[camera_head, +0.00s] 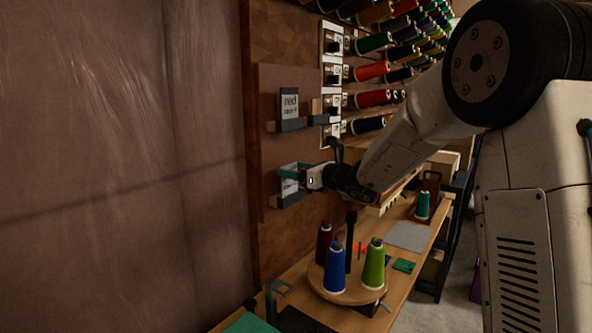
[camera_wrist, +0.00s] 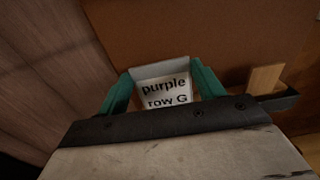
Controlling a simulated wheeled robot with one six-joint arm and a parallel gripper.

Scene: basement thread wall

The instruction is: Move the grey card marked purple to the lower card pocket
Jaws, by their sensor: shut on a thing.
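The grey card marked "purple row G" (camera_wrist: 165,88) sits between the two green fingers of my gripper (camera_wrist: 160,85) in the wrist view. In the head view my gripper (camera_head: 287,170) is at the lower card pocket (camera_head: 287,201) on the brown board, shut on the card. The card's pale lower part (camera_head: 289,187) shows beneath the fingers, just above the pocket's dark lip. I cannot tell whether its bottom edge is inside the pocket. The card's lower end is hidden in the wrist view.
The upper pocket (camera_head: 289,125) holds a grey card marked "red" (camera_head: 289,103). Thread spools on pegs (camera_head: 372,70) fill the wall to the right. Below, a round wooden stand (camera_head: 345,291) holds blue, green and dark red spools on the bench. The left wall is bare.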

